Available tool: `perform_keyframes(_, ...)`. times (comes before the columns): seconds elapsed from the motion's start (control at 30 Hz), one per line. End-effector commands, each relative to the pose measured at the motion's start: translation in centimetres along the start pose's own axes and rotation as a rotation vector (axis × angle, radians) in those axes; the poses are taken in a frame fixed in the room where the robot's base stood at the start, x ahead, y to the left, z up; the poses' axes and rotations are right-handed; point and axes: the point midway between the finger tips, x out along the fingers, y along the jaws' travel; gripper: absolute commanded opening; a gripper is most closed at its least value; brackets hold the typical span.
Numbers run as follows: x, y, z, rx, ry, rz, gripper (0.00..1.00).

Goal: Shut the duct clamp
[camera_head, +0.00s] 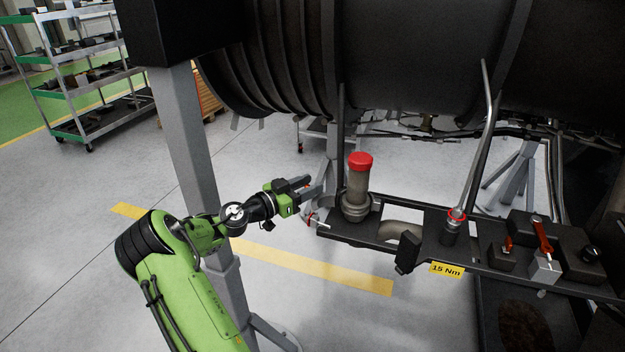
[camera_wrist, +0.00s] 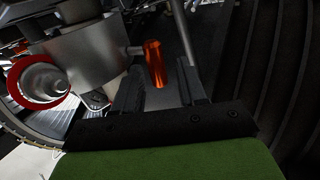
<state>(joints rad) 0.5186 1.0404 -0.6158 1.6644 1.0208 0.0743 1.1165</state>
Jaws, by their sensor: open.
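In the head view a grey upright duct (camera_head: 357,190) with a red cap stands at the left end of the dark bench. Grey clamp parts (camera_head: 323,201) show around and left of its base; how far the clamp is open is too small to tell. My gripper (camera_head: 308,188) is left of the duct, close to it and apart from its body. In the wrist view my gripper (camera_wrist: 160,90) has its two dark fingers apart. An orange lever (camera_wrist: 154,63) shows in the gap beyond them, beside a grey metal cylinder (camera_wrist: 88,55). Contact with the lever cannot be told.
A red-rimmed tube end (camera_wrist: 14,82) is at the wrist view's left. The bench carries a tall rod tool (camera_head: 487,125), a yellow 15 Nm label (camera_head: 446,269) and red-handled fittings (camera_head: 543,237). The engine casing (camera_head: 410,60) hangs above. A grey post (camera_head: 190,150) stands beside my arm.

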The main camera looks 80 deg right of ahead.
Motion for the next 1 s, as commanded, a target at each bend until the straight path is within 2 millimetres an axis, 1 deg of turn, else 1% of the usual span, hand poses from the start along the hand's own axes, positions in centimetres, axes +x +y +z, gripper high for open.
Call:
perform_keyframes(0.03,0.8,0.0,-0.2,0.0,0.0,0.002,0.41)
perform_keyframes(0.13,1.7,0.0,-0.1,0.001,0.0,-0.001,0.41)
perform_keyframes(0.23,2.0,0.0,0.0,0.0,0.0,-0.001,0.41)
perform_keyframes(0.4,2.0,0.0,0.0,0.0,-0.001,-0.001,0.41)
perform_keyframes(0.47,2.0,0.0,0.1,0.0,-0.001,-0.001,0.34)
perform_keyframes(0.6,1.9,0.0,0.0,0.0,-0.001,-0.001,0.12)
perform_keyframes(0.67,1.9,0.0,0.0,0.0,-0.001,-0.001,0.03)
perform_keyframes(0.7,1.9,0.0,0.0,0.0,-0.001,-0.001,0.0)
perform_keyframes(1.0,1.9,0.0,0.1,0.0,-0.001,-0.002,0.0)
